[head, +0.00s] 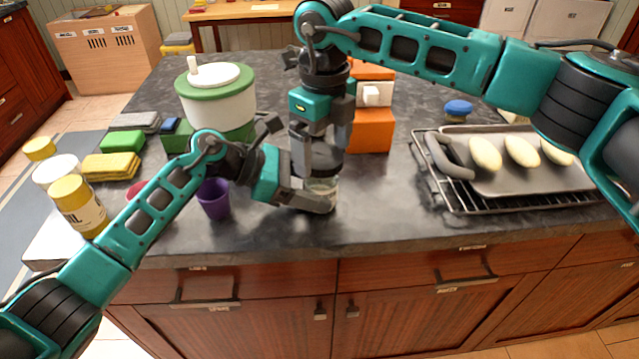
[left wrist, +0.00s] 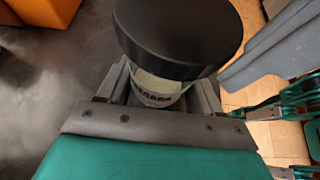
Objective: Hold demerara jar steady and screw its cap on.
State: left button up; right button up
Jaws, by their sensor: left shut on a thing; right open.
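The demerara jar (head: 322,190) stands at the counter's front, a clear jar with a pale label band. It also shows in the left wrist view (left wrist: 157,92), its label partly hidden. The wide black cap (head: 318,157) sits on top of the jar and fills the top of the left wrist view (left wrist: 180,35). I cannot tell how tightly it is seated. My left gripper (head: 318,198) is shut around the jar's body, below the cap. My right gripper (head: 320,142) points down from above, open, with its fingers around or just above the cap.
A purple cup (head: 213,198) stands just left of my left gripper. An orange box (head: 370,132) is behind, and a green-and-white canister (head: 218,100) is at back left. A tray (head: 515,180) with pale loaves sits on a rack at right. The counter between jar and rack is clear.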

jog(key=n, duration=1.3)
jog(key=shift+n, duration=0.4)
jog(key=n, duration=0.4)
jog(key=shift+n, duration=0.3)
